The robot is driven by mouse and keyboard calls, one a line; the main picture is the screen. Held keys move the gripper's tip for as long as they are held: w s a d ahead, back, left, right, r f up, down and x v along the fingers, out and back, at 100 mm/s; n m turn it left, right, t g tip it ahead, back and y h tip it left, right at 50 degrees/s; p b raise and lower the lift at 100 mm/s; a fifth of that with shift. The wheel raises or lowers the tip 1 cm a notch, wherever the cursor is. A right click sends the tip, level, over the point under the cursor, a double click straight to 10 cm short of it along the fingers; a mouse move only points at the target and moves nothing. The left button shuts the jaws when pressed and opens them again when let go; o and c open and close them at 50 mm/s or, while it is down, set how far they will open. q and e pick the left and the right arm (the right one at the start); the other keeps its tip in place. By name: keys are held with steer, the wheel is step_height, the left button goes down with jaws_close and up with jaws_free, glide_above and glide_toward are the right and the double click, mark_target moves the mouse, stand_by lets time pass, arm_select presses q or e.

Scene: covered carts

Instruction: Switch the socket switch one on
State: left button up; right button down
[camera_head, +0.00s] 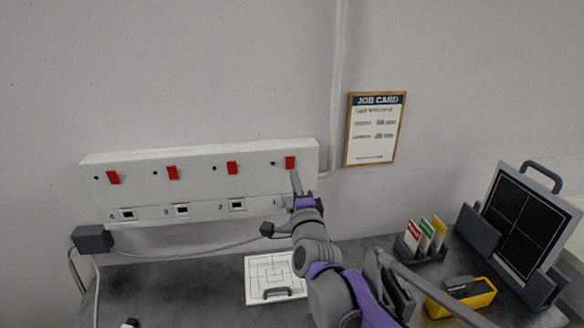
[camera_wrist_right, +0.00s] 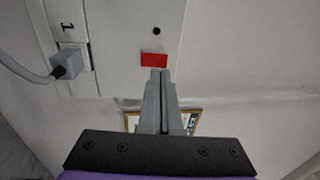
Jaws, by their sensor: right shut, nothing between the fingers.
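A white socket panel (camera_head: 200,157) is on the wall, with several red switches in a row and numbered sockets below them. The rightmost red switch (camera_head: 290,162), in socket one's column, also shows in the right wrist view (camera_wrist_right: 154,60) near the number 1. My right gripper (camera_head: 295,175) is shut and empty, its fingertips at the lower edge of that switch. In the right wrist view the fingertips (camera_wrist_right: 160,72) seem to reach the switch's edge; I cannot tell whether they touch. A small dark dot (camera_wrist_right: 156,31) sits beside the switch. My left gripper is not in view.
A grey plug with cable (camera_wrist_right: 68,68) sits in socket one. A job card (camera_head: 375,129) hangs to the right. On the dark bench are a white board (camera_head: 260,268), a card holder (camera_head: 424,245), a yellow device (camera_head: 466,295) and a black framed panel (camera_head: 520,222).

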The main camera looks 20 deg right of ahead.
mark_target(290, 154)
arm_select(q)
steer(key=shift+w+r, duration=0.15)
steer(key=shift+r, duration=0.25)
arm_select(e)
steer(key=shift+x, duration=2.25)
steer(key=shift+w+r+p, duration=0.25)
steer(key=shift+r+p, duration=0.4)
steer(key=shift+p, duration=0.2)
steer(key=shift+s+r, duration=0.15)
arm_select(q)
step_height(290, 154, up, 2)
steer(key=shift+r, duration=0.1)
